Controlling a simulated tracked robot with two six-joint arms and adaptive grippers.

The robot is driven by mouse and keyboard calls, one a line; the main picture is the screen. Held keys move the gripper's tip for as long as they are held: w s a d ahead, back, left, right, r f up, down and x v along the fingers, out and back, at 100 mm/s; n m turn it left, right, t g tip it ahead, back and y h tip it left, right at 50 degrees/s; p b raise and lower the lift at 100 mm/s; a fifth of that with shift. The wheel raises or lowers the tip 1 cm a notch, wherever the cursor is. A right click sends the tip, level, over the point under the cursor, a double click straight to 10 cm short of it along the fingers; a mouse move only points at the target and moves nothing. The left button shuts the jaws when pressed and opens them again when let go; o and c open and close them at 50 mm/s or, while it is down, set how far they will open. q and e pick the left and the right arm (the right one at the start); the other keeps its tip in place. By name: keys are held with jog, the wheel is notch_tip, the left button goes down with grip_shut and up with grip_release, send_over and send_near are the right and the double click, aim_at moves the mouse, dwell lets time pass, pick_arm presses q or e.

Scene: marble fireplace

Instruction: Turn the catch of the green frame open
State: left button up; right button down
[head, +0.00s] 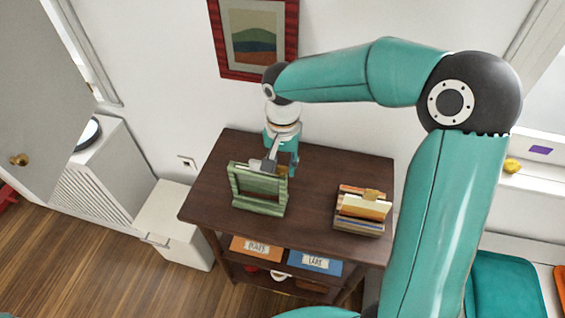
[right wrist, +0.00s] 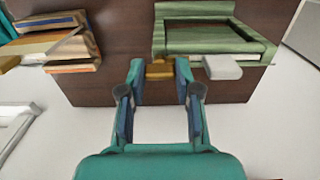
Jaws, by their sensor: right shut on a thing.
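The green frame (head: 258,190) stands upright on the dark wooden table, and its green border and dark back also show in the right wrist view (right wrist: 215,40). My right gripper (head: 281,168) reaches down behind the frame at its right side. In the right wrist view my right gripper (right wrist: 160,78) is shut on a small brass-coloured catch (right wrist: 160,69) at the frame's edge. A pale grey tab (right wrist: 222,67) sticks out from the frame beside the fingers. In the head view the frame and fingers partly hide the catch. My left gripper is not in view.
A stack of books (head: 361,212) sits on the table (head: 315,180) to the right of the frame. Labelled boxes (head: 316,263) are on the shelf below. A red-framed picture (head: 254,38) hangs on the wall behind. The tabletop between frame and books is clear.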

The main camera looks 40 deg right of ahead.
jog(key=shift+n, duration=0.3)
jog(key=n, duration=0.4)
jog(key=shift+b, duration=0.35)
jog(key=n, duration=0.9)
jog(key=shift+d, duration=0.1)
jog(key=shift+n, duration=2.2)
jog(key=c, duration=0.8)
grip_release()
